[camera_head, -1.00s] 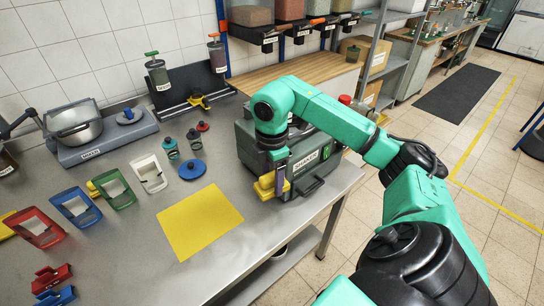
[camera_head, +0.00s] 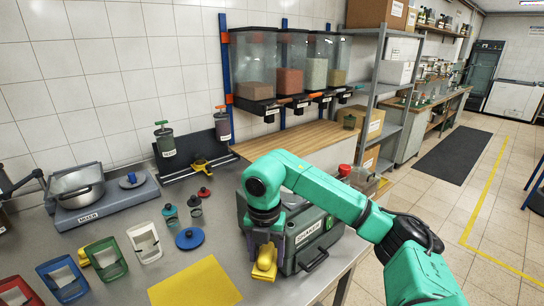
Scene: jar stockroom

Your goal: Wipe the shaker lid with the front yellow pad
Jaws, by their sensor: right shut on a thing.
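The shaker (camera_head: 328,240) is a dark grey-green box with a SHAKER label, at the right end of the steel bench. Its lid on top is largely hidden behind my right arm. My right gripper (camera_head: 265,248) points down at the shaker's front left and is shut on a yellow pad (camera_head: 264,266). The pad hangs beside the shaker's front, below its top; I cannot tell whether they touch. Another small yellow piece (camera_head: 84,258) shows partly behind the green frame at the left. My left gripper is not in view.
A yellow mat (camera_head: 196,286) lies at the bench front. A mixer (camera_head: 100,197) is at back left. Clear dispensers (camera_head: 303,65) hang on the wall. Floor at right is open.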

